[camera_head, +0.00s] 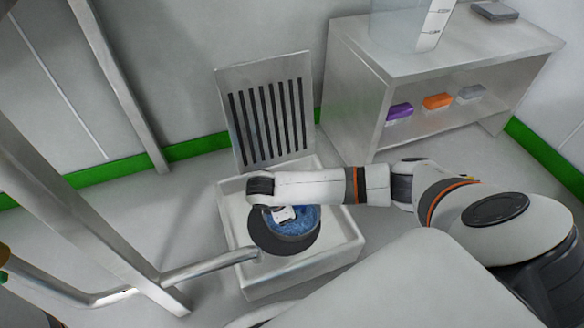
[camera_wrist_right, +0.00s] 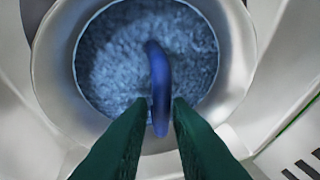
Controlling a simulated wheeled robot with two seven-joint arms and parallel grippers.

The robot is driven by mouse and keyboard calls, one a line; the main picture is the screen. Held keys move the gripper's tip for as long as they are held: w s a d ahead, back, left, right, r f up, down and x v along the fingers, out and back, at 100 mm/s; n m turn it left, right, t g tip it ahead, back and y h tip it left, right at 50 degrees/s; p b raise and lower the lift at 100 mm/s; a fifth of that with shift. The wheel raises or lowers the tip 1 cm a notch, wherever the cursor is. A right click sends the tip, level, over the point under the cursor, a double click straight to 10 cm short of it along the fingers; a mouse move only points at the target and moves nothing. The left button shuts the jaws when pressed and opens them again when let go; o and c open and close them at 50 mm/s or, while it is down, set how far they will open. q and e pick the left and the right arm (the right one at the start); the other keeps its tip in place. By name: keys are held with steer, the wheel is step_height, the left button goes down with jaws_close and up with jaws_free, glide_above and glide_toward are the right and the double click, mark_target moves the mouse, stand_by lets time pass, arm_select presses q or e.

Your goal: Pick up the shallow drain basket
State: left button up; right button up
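The shallow drain basket (camera_head: 304,222) is a round blue mesh dish inside a wide round collar in the floor sink. My right wrist covers part of it in the head view. In the right wrist view the basket (camera_wrist_right: 110,65) fills the ring, and its thin curved blue handle (camera_wrist_right: 157,72) runs upright across the middle. My right gripper (camera_wrist_right: 164,102) has its two green fingertips on either side of the handle's lower part. The gap is narrow, and whether both fingers press on the handle is unclear. My left gripper is not in view.
A pale square floor sink (camera_head: 301,279) surrounds the collar, with a slotted grate (camera_head: 226,84) leaning upright behind. A metal pipe (camera_head: 208,266) enters from the left. A steel shelf unit (camera_head: 358,100) stands behind right, holding small coloured boxes and a clear vessel (camera_head: 402,28).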

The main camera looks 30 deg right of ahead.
steer(key=b+x, duration=0.4)
steer(key=x, duration=0.1)
steer(key=shift+b, duration=0.4)
steer(key=shift+d+r, duration=0.1)
steer(key=shift+r, duration=0.05)
steer(key=shift+c, duration=0.4)
jaws_close()
